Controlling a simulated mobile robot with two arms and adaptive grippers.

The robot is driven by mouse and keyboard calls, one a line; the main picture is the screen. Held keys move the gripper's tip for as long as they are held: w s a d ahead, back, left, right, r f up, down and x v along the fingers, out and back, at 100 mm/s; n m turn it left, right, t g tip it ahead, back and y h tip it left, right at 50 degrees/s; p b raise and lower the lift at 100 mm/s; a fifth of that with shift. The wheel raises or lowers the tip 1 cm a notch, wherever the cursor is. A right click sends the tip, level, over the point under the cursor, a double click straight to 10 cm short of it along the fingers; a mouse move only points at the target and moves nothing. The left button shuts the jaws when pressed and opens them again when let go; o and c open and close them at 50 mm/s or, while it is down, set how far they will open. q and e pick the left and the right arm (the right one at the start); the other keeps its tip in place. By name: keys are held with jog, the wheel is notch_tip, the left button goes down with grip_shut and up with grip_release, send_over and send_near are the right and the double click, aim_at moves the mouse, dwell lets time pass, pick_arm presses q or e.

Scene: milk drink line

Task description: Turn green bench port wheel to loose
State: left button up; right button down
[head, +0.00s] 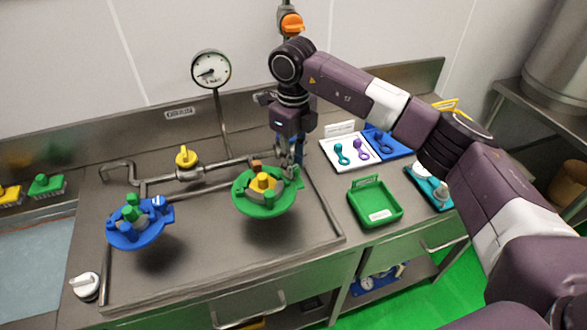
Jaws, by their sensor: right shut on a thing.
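The green bench port wheel (252,205) is a round green piece with a yellow knob (263,182) and a grey part at its middle. It sits at the middle of the steel bench. My right gripper (287,166) reaches down from above and is shut on the wheel at its back right edge. The fingertips are small here, and the exact contact is partly hidden. My left gripper is not in view.
A blue port (140,234) with a green knob stands at the left. A pipe with a yellow valve (186,156) and a gauge (211,70) are behind. A green tray (375,203) and a white tool board (334,139) lie right. The front bench is clear.

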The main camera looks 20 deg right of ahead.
aim_at(294, 167)
jog(key=shift+n+b, duration=0.7)
jog(key=shift+n, duration=0.4)
jog(key=shift+r, duration=0.1)
jog(key=c, duration=1.6)
grip_release()
notch_tip(294, 167, up, 12)
